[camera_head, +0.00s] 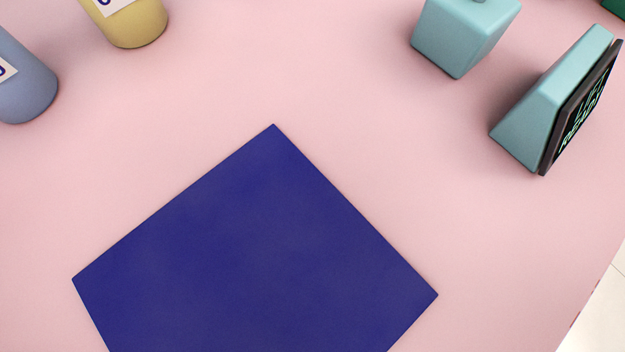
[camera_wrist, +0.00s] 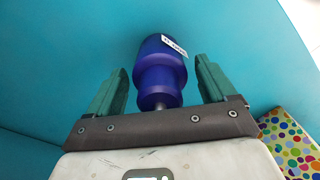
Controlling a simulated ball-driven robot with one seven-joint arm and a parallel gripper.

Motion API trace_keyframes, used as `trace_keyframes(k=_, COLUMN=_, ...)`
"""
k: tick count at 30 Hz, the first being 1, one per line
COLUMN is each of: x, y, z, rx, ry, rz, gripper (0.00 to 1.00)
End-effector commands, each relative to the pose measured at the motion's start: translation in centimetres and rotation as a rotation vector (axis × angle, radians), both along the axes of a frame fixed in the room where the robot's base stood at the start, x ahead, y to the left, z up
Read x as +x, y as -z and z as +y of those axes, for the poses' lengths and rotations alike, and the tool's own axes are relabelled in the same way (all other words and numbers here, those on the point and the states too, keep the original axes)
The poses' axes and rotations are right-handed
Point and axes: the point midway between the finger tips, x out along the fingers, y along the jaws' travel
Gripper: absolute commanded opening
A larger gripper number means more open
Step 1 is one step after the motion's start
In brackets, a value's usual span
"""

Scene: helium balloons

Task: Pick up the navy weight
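The navy weight (camera_wrist: 160,74) shows in the wrist view as a stepped blue-purple cylinder with a small white label and a thin grey stem toward my gripper's palm. My gripper (camera_wrist: 161,65) has its two green fingers spread, one on each side of the weight. A gap shows between each finger and the weight, so it is open and not clamped on it. The weight and my gripper are not in the head view.
A teal surface (camera_wrist: 60,50) lies behind the weight, with a polka-dotted item (camera_wrist: 290,145) at lower right. In the head view, a navy mat (camera_head: 255,240) lies on the pink table (camera_head: 350,120). Yellow (camera_head: 135,25) and blue (camera_head: 25,85) cylinders, a teal block (camera_head: 460,40) and a teal-backed display (camera_head: 550,100) stand around.

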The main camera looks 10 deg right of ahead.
Motion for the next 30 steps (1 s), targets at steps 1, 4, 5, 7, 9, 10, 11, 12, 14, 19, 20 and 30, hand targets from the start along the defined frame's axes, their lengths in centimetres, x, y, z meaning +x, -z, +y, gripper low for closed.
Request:
trace_keyframes(k=1, x=0.00, y=-0.02, z=0.01, rx=0.000, ry=0.000, rz=0.000, gripper=0.79)
trace_keyframes(k=4, x=0.01, y=-0.02, z=0.01, rx=0.000, ry=0.000, rz=0.000, gripper=0.69)
trace_keyframes(k=5, x=0.00, y=-0.02, z=0.01, rx=0.000, ry=0.000, rz=0.000, gripper=0.66)
trace_keyframes(k=7, x=0.00, y=-0.02, z=0.01, rx=0.000, ry=0.000, rz=0.000, gripper=0.60)
trace_keyframes(k=9, x=0.00, y=-0.02, z=0.01, rx=0.000, ry=0.000, rz=0.000, gripper=0.53)
trace_keyframes(k=10, x=0.00, y=-0.02, z=0.01, rx=0.000, ry=0.000, rz=0.000, gripper=0.50)
trace_keyframes(k=11, x=0.00, y=-0.02, z=0.01, rx=0.000, ry=0.000, rz=0.000, gripper=0.47)
trace_keyframes(k=12, x=0.00, y=-0.02, z=0.01, rx=0.000, ry=0.000, rz=0.000, gripper=0.43)
trace_keyframes(k=14, x=0.00, y=-0.02, z=0.01, rx=0.000, ry=0.000, rz=0.000, gripper=0.38)
trace_keyframes(k=19, x=0.00, y=-0.01, z=0.01, rx=0.000, ry=0.000, rz=0.000, gripper=0.21)
trace_keyframes(k=20, x=0.00, y=-0.01, z=0.01, rx=0.000, ry=0.000, rz=0.000, gripper=0.19)
trace_keyframes(k=30, x=0.05, y=-0.48, z=0.05, rx=0.001, ry=0.000, rz=-0.001, gripper=0.18)
